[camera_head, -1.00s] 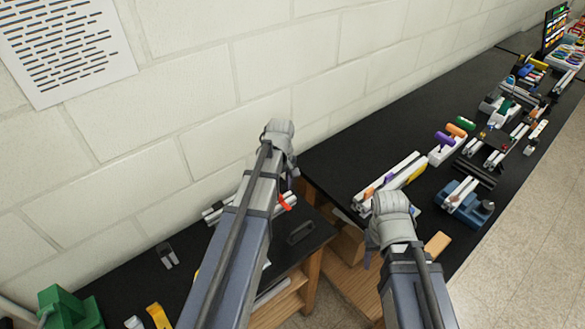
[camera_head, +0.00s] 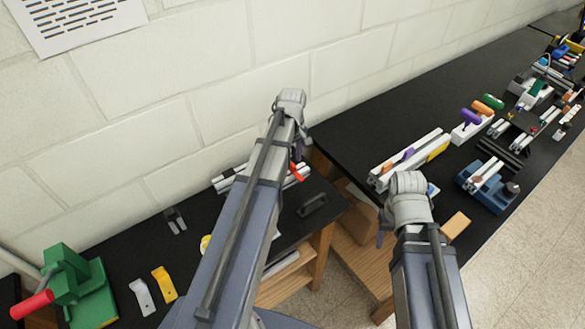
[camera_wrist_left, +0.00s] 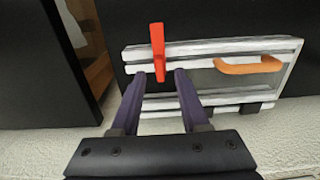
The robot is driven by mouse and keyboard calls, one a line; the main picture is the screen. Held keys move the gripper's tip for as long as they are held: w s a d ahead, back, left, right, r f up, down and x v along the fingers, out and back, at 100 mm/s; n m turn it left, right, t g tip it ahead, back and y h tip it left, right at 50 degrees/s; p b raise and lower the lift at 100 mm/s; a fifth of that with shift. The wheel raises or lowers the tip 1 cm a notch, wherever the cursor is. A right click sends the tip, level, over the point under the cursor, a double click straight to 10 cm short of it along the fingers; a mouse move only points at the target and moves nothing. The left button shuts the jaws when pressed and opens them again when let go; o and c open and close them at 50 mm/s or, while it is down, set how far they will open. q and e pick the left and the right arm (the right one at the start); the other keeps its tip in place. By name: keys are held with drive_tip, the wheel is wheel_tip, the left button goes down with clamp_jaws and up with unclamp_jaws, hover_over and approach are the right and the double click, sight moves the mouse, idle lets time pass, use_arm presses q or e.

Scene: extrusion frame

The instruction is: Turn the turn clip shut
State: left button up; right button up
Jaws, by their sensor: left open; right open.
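A red clip (camera_wrist_left: 157,50) stands upright across the pale aluminium extrusion frame (camera_wrist_left: 205,48) in the left wrist view. Its red end (camera_head: 297,172) shows beside my left gripper in the head view. My left gripper (camera_wrist_left: 159,76) is open, its two purple-grey fingers on either side of the clip's lower end. I cannot tell whether they touch it. In the head view my left gripper (camera_head: 297,150) is mostly hidden by its own wrist. My right gripper (camera_head: 382,236) is open and empty, mostly hidden behind its wrist, in front of the right bench.
An orange curved handle (camera_wrist_left: 250,66) lies on the frame to the right of the clip. A green vise (camera_head: 78,288) and yellow bracket (camera_head: 164,284) are on the left bench. Another frame (camera_head: 410,160) and several fixtures crowd the right bench. A white wall stands close behind.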

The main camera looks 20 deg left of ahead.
sight(296, 171)
use_arm(q)
wheel_tip(296, 171, down, 3)
drive_tip(key=shift+r+b, duration=0.2)
drive_tip(key=shift+b, duration=0.6)
use_arm(e)
wheel_tip(296, 171, down, 2)
drive_tip(key=shift+f, duration=0.25)
use_arm(q)
clamp_jaws()
